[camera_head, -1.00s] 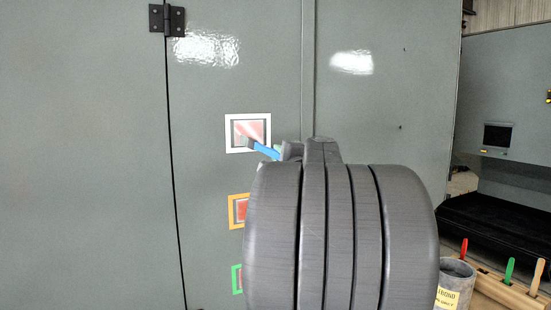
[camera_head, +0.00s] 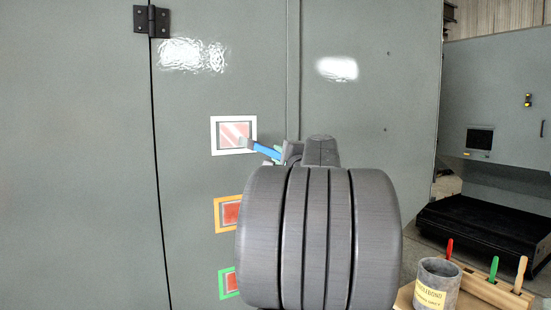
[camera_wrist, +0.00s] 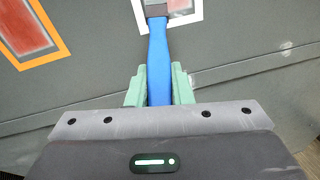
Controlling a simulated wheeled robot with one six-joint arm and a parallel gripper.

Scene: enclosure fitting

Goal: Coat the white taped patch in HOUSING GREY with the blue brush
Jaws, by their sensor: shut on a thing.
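The white taped patch (camera_head: 214,136) is on the grey cabinet door, the top one of three framed patches. Inside its tape it is red with pale diagonal streaks and grey along the left edge. The blue brush (camera_head: 264,150) points left, with its head over the patch's right part; whether the bristles touch cannot be told. In the wrist view the blue handle (camera_wrist: 160,62) stands between the green fingers of my gripper (camera_wrist: 158,90), which is shut on it. The bristles are out of that view, and part of the white tape (camera_wrist: 183,13) shows beside the ferrule.
Below are an orange-framed patch (camera_head: 219,215) and a green-framed patch (camera_head: 224,285), both partly hidden by my arm. A grey pot (camera_head: 437,285) with a yellow label stands at lower right beside a wooden rack (camera_head: 490,290) holding red, green and tan handles. A black hinge (camera_head: 152,20) is at upper left.

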